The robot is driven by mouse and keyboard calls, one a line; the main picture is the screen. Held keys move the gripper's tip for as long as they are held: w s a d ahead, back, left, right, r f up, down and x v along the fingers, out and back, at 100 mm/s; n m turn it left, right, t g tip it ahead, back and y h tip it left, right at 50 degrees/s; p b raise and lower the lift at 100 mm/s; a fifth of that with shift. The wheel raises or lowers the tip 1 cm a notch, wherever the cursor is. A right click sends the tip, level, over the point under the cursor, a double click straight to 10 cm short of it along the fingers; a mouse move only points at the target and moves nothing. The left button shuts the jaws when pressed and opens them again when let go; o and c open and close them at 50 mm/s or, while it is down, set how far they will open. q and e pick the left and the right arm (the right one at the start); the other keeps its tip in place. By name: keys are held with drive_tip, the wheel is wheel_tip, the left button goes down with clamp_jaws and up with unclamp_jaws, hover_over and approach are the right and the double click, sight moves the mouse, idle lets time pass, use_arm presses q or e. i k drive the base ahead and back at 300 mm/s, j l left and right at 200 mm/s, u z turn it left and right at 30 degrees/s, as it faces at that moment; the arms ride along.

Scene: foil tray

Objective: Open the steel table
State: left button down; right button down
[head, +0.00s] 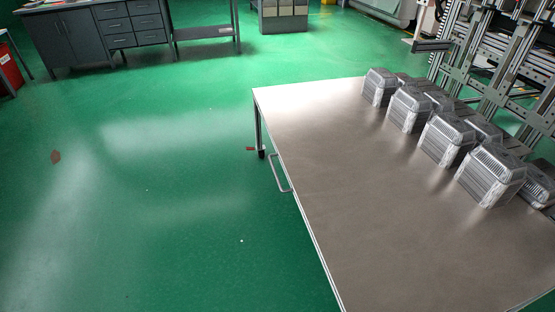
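The steel table (370,200) stands at the right of the head view, with a bare brushed top. A metal bar handle (279,173) sticks out from its left side, near the far left corner. No open gap shows along that side, but the face below the top is mostly hidden from this angle. Neither of my grippers is in view.
Several grey ribbed metal blocks (448,138) stand in rows on the table's right part. Metal frame racks (500,60) rise behind them. Green floor (150,190) left of the table is clear. A grey drawer cabinet (95,35) stands at the back left.

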sight(391, 229)
drive_tip(key=k, duration=0.15)
drive_tip(key=k+z, duration=0.3)
drive_tip(key=k+l+z, duration=0.1)
drive_tip(key=z, duration=0.25)
drive_tip(key=i+j+z, duration=0.1)
drive_tip(key=z, duration=0.3)
drive_tip(key=j+z, duration=0.25)
drive_tip(key=z, duration=0.15)
drive_tip(key=i+j+z, duration=0.1)
drive_tip(key=j+z, duration=0.15)
drive_tip(key=z, duration=0.15)
drive_tip(key=i+j, duration=0.1)
drive_tip(key=j, duration=0.45)
drive_tip(key=i+j, duration=0.1)
drive_tip(key=j, duration=0.4)
drive_tip(key=i+j, duration=0.1)
drive_tip(key=j, duration=0.45)
drive_tip(key=i+j, duration=0.1)
drive_tip(key=j, duration=0.4)
